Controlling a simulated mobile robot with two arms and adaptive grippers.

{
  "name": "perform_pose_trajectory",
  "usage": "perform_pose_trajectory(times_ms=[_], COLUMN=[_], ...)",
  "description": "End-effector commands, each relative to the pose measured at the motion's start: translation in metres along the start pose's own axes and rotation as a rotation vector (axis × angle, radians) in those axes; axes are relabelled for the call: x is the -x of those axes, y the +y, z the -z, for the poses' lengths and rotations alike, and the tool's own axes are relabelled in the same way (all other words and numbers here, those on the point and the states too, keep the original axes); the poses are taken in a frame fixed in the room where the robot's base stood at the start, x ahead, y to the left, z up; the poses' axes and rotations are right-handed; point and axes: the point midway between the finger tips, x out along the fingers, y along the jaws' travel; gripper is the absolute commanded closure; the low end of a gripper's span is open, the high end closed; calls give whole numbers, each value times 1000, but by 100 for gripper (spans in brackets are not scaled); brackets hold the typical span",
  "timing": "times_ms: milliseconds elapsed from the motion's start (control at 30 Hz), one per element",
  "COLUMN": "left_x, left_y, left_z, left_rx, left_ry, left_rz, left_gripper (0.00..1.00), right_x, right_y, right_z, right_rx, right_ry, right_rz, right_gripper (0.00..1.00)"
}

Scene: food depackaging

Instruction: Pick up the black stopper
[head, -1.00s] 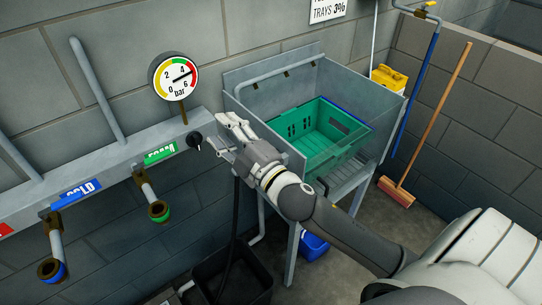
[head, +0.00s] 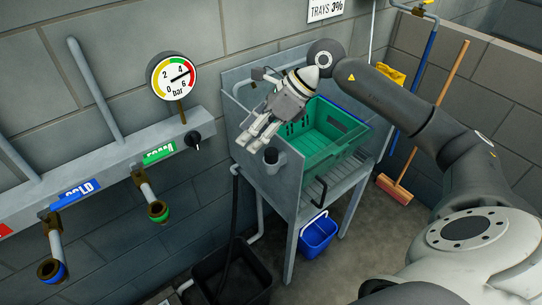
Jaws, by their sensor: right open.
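A dark, short cylinder that looks like the black stopper (head: 271,158) stands at the left front corner of the grey sink (head: 258,180) in the head view. My right gripper (head: 252,145) reaches down over the sink's left side from the back. Its fingers are apart and empty, pointing down and left. The fingertips are close to the left of the dark cylinder; I cannot tell whether they touch it. My left gripper is not in view.
A green crate (head: 350,157) sits in the sink. A blue bucket (head: 318,235) and a black tub (head: 243,285) are below. A pipe panel with a gauge (head: 173,78) and black knob (head: 193,139) is on the left. A broom (head: 430,125) leans at right.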

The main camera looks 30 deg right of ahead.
Motion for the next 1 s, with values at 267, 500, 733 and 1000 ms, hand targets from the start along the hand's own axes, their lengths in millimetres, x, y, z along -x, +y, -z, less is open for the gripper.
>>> perform_pose_trajectory(times_ms=[267, 500, 733, 1000], left_x=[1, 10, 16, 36], left_y=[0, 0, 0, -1], left_z=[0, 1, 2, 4], left_rx=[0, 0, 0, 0], left_ry=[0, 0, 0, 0], left_rz=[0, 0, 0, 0], left_gripper=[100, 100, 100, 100], right_x=[59, 36, 11, -11], right_y=[-42, -47, -51, -52], right_z=[52, 65, 72, 79], right_rx=[17, 14, 15, 13], right_ry=[277, 302, 298, 297], right_rz=[147, 151, 152, 149], right_gripper=[57, 57, 57, 57])
